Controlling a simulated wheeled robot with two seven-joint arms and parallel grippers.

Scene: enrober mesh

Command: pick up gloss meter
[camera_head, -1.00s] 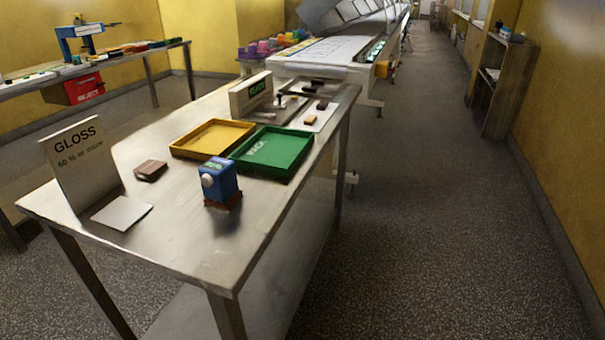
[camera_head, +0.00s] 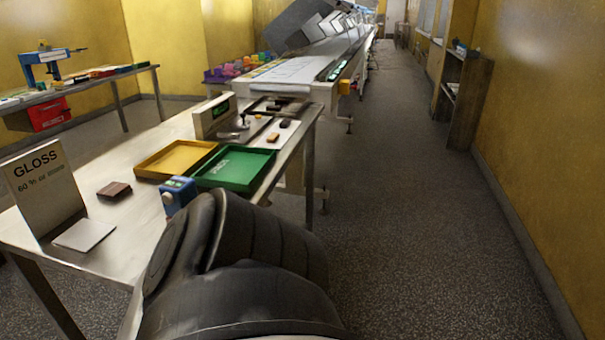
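The gloss meter (camera_head: 177,194) is a small blue box with a pale display on its top. It stands on the steel table (camera_head: 122,240), just in front of the green tray. My dark arm comes in from the bottom edge and hides the lower right part of the meter and the table's front right corner. I cannot tell which arm this is. No gripper fingers show in the view.
A GLOSS sign (camera_head: 42,187) with a pale square plate (camera_head: 84,234) stands at left. A brown block (camera_head: 114,190), a yellow tray (camera_head: 176,159) and a green tray (camera_head: 235,168) lie on the table. A conveyor (camera_head: 310,65) is behind; the floor at right is clear.

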